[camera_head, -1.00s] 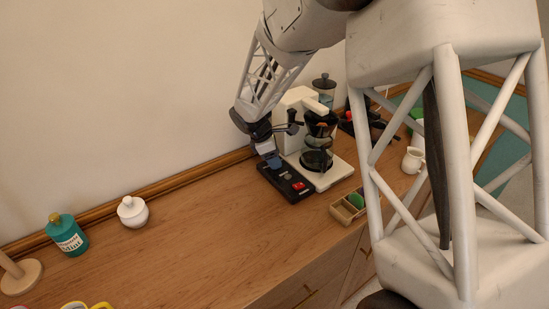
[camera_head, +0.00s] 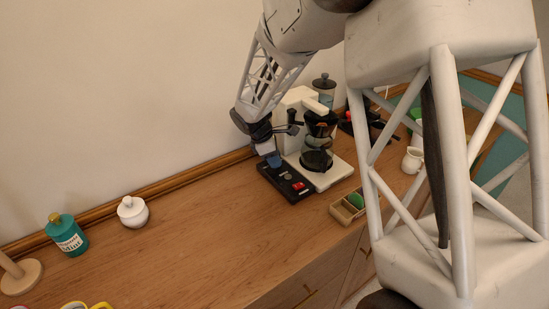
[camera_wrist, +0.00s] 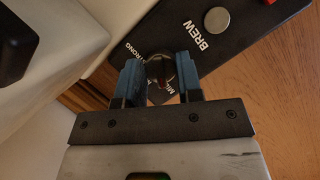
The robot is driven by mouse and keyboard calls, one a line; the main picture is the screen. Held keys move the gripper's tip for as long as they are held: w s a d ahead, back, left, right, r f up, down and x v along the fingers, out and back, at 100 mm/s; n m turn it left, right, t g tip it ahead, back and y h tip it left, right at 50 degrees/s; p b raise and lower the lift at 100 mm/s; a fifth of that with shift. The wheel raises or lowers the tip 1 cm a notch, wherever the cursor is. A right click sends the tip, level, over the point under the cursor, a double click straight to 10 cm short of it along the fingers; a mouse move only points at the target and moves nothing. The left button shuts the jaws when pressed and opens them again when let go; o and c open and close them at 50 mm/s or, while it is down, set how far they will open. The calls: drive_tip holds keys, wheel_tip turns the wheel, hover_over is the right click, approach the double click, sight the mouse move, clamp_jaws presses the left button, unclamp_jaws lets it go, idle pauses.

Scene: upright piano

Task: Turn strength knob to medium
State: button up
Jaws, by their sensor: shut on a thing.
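Part of a "STRONG" label and the start of another label show beside the knob; the fingers hide the rest, so the exact setting cannot be read. In the head view my gripper (camera_head: 272,158) is at the back end of the black panel (camera_head: 284,182), beside the white coffee maker (camera_head: 292,108).
A silver button (camera_wrist: 217,20) marked "BREW" and a red switch sit further along the panel; the red switch (camera_head: 298,185) also shows in the head view. A glass carafe (camera_head: 316,160) stands right of the panel. A divided wooden box (camera_head: 340,212) is in front.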

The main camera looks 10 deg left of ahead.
drive_tip(key=m+g, duration=0.2)
drive_tip(key=m, duration=0.5)
drive_tip(key=m+g, duration=0.1)
drive_tip(key=m, duration=0.2)
drive_tip(key=shift+w+g+y, duration=0.15)
drive_tip(key=shift+g+y, duration=0.15)
drive_tip(key=shift+y, duration=0.1)
idle(0.4)
drive_tip(key=o, duration=0.9)
drive_tip(key=shift+r, duration=0.1)
